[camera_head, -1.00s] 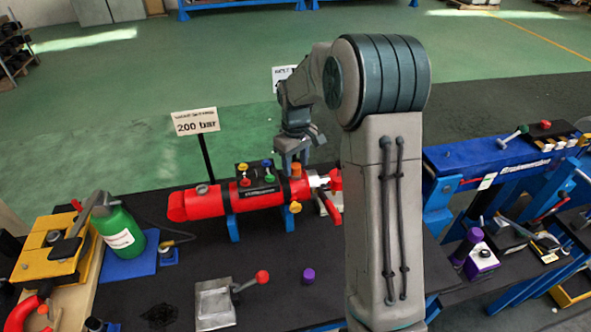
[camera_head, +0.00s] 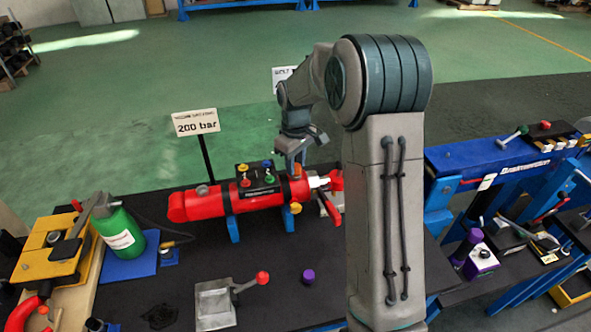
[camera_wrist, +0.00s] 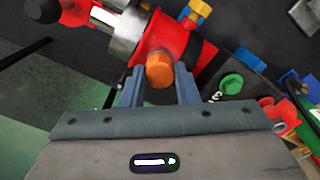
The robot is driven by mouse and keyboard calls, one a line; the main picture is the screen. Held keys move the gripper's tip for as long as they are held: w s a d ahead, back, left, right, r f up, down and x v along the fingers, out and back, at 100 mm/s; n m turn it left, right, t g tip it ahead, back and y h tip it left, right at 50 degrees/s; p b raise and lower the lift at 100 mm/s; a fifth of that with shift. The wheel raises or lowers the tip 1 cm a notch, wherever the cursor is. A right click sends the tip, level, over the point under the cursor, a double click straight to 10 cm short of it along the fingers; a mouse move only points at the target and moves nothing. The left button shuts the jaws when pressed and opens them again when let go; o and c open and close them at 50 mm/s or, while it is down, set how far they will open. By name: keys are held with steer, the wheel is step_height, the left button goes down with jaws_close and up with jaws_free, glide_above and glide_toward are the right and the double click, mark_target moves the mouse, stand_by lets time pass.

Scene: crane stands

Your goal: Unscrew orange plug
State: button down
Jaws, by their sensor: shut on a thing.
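The orange plug (camera_wrist: 159,74) shows in the wrist view as a round cap on the red cylinder (camera_wrist: 172,36), right between my fingertips. My gripper (camera_wrist: 160,82) is shut on the plug, with one blue-grey finger on each side of it. In the head view the orange plug (camera_head: 297,170) sits on top of the red cylinder (camera_head: 215,205), near its right end. My gripper (camera_head: 291,158) comes down on it from above, and its fingers partly hide that spot.
A black block with coloured knobs (camera_head: 257,178) sits on the cylinder just left of the plug. A yellow-orange fitting (camera_head: 295,208) sticks out at the front. A sign reading 200 bar (camera_head: 196,122) stands behind. A red-knobbed lever (camera_head: 262,278) and a purple cap (camera_head: 308,275) are in front.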

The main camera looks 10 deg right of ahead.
steer(key=n, duration=0.4)
steer(key=shift+p, duration=0.3)
steer(key=shift+r, duration=0.1)
steer(key=n+p, duration=0.1)
steer(key=n, duration=0.2)
steer(key=shift+r, duration=0.1)
steer(key=shift+n, duration=0.6)
steer(key=shift+w, duration=0.1)
steer(key=shift+r+p, duration=1.55)
steer(key=shift+r, duration=0.35)
steer(key=shift+f, duration=0.15)
